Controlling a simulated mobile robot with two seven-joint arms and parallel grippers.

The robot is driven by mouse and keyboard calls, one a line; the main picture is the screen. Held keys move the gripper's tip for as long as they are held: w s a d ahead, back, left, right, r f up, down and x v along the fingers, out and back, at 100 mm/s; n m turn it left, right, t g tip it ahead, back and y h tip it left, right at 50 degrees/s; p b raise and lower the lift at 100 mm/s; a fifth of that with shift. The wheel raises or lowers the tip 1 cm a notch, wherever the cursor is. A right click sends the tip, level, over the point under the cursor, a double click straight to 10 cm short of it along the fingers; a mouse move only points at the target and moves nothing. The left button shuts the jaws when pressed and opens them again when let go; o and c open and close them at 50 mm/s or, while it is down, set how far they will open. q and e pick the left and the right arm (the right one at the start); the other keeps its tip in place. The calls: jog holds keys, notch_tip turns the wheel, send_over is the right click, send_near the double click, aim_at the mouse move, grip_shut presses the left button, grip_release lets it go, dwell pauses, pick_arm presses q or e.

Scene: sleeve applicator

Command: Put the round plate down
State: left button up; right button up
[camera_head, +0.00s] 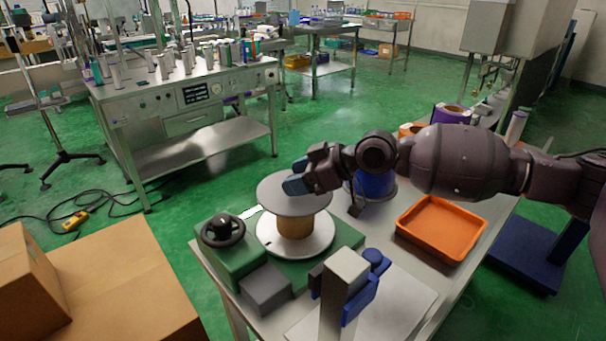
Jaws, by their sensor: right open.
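The round plate (283,205) is a flat grey disc. It lies level on top of a tan cylinder (294,226), which stands on a wider pale disc (270,243) on a green base (348,236). My right gripper (297,179) is open at the plate's far right edge, its dark fingers over that rim. I cannot tell whether the fingers touch the plate. My left gripper is not in view.
A black handwheel (222,230) sits left of the plate. A blue container (374,184) stands behind it, partly hidden by my right arm. An empty orange tray (440,228) lies to the right. A grey post with blue parts (345,281) stands in front.

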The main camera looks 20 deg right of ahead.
jog(key=shift+r, duration=0.3)
jog(key=p+v, duration=0.1)
jog(key=v, duration=1.1)
jog(key=shift+p, duration=0.3)
